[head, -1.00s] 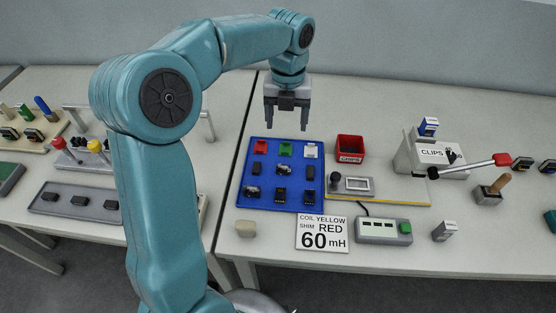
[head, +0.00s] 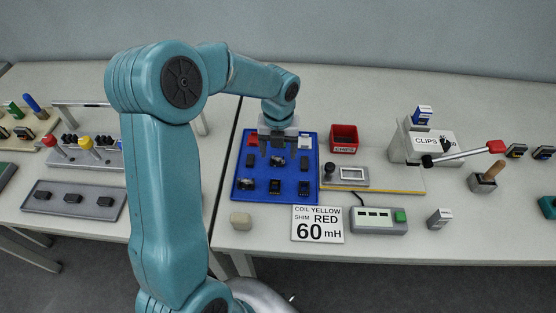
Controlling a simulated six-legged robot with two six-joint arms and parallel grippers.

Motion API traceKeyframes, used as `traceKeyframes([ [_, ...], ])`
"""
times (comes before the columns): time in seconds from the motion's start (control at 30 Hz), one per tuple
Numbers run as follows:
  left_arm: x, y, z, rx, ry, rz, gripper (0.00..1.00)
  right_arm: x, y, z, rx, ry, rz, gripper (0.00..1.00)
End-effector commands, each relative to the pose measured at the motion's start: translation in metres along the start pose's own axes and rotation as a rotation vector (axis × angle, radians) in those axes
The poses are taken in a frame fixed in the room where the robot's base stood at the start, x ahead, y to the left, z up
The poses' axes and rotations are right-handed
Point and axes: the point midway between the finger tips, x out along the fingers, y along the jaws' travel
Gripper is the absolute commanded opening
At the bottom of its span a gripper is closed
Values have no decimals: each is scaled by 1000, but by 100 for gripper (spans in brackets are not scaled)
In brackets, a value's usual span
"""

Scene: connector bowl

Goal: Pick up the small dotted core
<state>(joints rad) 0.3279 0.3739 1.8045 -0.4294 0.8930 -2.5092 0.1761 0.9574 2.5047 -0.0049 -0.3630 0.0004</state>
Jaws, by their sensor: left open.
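A blue tray (head: 290,199) in the middle of the table carries several small dark cores. They include the near-left core (head: 247,184), the near-middle core (head: 275,186), the near-right core (head: 303,188) and the right core of the row behind (head: 304,163). Dots are too small to make out, so I cannot tell which core is the small dotted one. My left gripper (head: 277,152) is open and points down over the back middle of the tray, close above the middle core of the rear dark row. It hides the green piece. My right gripper is not in view.
A red bin (head: 344,138) stands behind right of the tray, and a grey gauge block (head: 349,175) sits at its right. A sign (head: 317,224) reads coil yellow, shim red, 60 mH.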

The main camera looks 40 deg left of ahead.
Motion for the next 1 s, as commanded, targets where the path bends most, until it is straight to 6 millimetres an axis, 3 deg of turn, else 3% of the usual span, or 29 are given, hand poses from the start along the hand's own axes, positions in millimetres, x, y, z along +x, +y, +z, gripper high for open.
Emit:
traceKeyframes([
  [0.13, 21, 1, 0, 0, 3, 1, 70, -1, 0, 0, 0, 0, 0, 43],
  [0.4, 25, 1, 2, 0, 0, 0, 70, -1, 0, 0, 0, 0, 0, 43],
  [0.43, 25, 1, 2, 0, 0, 0, 67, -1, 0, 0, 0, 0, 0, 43],
  [0.47, 25, 1, 2, 0, 0, 0, 57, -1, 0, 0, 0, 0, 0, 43],
  [0.6, 25, 1, 2, 0, 0, 0, 12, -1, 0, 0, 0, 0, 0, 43],
  [1.0, 19, 1, 2, 0, -2, 0, 9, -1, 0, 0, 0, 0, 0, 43],
])
